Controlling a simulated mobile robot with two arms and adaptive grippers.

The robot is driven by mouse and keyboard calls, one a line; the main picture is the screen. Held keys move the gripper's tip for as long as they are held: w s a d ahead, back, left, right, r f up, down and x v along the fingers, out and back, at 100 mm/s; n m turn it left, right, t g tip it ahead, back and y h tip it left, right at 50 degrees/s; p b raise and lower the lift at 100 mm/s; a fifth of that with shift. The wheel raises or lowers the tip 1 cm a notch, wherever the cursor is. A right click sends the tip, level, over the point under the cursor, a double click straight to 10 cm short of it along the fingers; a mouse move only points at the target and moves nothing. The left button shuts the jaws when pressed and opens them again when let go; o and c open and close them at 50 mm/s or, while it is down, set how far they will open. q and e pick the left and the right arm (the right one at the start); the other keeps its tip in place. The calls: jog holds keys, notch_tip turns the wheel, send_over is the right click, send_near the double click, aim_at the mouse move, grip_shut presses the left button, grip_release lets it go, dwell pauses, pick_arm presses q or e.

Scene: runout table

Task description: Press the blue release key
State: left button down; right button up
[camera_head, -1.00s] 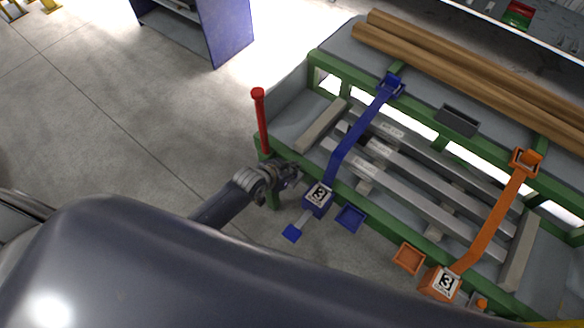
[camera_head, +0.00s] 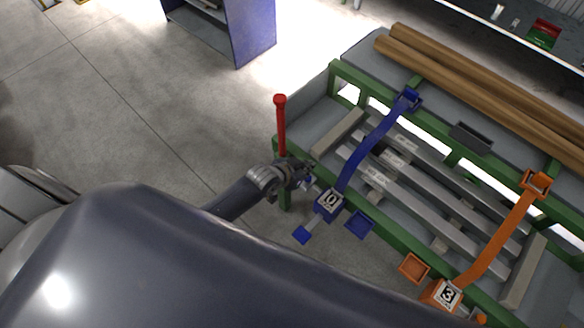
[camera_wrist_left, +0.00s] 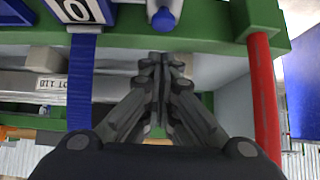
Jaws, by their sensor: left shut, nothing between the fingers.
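A blue strap (camera_head: 365,148) crosses the bars on the green-framed table, down to a blue box (camera_head: 329,203) whose label reads 0. The box also shows at the top left of the left wrist view (camera_wrist_left: 112,14). A small round-ended blue part, which looks like the release key (camera_wrist_left: 164,18), sticks out beside the box. A lever with a blue end (camera_head: 302,235) hangs from the box's near side. My left gripper (camera_head: 303,175) is shut and empty, just left of the box; its fingertips (camera_wrist_left: 160,62) point toward the table frame. Contact with the key cannot be told. My right gripper is not in view.
A red post (camera_head: 281,125) stands at the table's left corner, close to my left gripper. A blue tray (camera_head: 359,224) and an orange tray (camera_head: 414,268) sit on the near side. An orange strap (camera_head: 497,240) and its box labelled 3 (camera_head: 444,294) are at the right.

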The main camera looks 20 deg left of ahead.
pick_arm(q)
jog(key=v, duration=0.8)
jog(key=shift+s+r, duration=0.2)
jog(key=shift+s, duration=0.05)
jog(key=shift+a, duration=0.1)
dwell(0.4)
jog(key=s+a+f+g+y, duration=0.1)
jog(key=s+a+f, duration=0.1)
jog(key=s+f, duration=0.35)
jog(key=s+a+f+n+g+y, duration=0.1)
jog(key=s+a+f, duration=0.1)
jog(key=f, duration=0.7)
jog(key=s+a+f+g, duration=0.1)
jog(key=s+a+f, duration=0.1)
jog(key=s+f, duration=0.35)
jog(key=s+f+g, duration=0.1)
jog(key=s+f, duration=0.4)
jog(key=s, duration=0.3)
jog(key=s+f+g+b, duration=0.1)
jog(key=s+f+g, duration=0.1)
jog(key=s+f, duration=0.3)
jog(key=s+f+g+y, duration=0.1)
jog(key=s+f, duration=0.4)
jog(key=s, duration=0.6)
jog(key=shift+s+d+f+n+g, duration=0.15)
jog(key=shift+s+f+n+g, duration=0.05)
jog(key=shift+n+g, duration=0.1)
